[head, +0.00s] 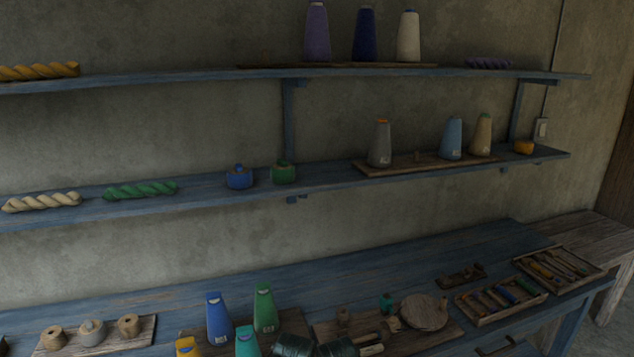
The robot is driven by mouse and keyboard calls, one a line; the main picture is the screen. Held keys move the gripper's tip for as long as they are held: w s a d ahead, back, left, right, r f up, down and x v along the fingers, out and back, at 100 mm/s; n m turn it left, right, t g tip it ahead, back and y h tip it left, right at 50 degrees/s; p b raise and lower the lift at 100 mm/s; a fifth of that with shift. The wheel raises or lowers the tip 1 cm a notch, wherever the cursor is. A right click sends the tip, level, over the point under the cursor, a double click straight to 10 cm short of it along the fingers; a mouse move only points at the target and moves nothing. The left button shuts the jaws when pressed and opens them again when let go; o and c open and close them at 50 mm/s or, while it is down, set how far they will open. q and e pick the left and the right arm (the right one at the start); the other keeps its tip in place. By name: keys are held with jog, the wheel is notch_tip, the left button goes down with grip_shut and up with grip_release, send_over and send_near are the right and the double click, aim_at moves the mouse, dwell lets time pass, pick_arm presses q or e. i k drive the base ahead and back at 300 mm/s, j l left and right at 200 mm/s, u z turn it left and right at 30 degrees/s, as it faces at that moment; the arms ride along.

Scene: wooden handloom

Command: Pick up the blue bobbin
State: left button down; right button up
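Several blue items could be the bobbin, and I cannot tell which by shape alone. Slim items, some blue and one green, lie in a shallow wooden tray (484,319) at the right of the workbench; they are small and hard to make out. A blue cone of thread (218,317) stands upright on the bench at the front centre. A small squat blue pot-like item (239,178) sits on the middle shelf. A light blue cone (451,138) and a dark blue cone (364,35) stand on the shelves. Neither of my grippers is in view.
A second tray (557,271) of slim coloured items lies at the far right. Green, teal and yellow cones crowd the blue cone. A round wooden disc (424,311) and dark tools (338,347) lie on the bench. The bench's back strip (370,263) is mostly clear.

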aim_at(501, 289)
jog(key=z, duration=1.25)
jog(key=i+l, duration=0.8)
jog(key=i+l+u, duration=0.1)
jog(key=i+l, duration=0.65)
jog(key=l, duration=0.2)
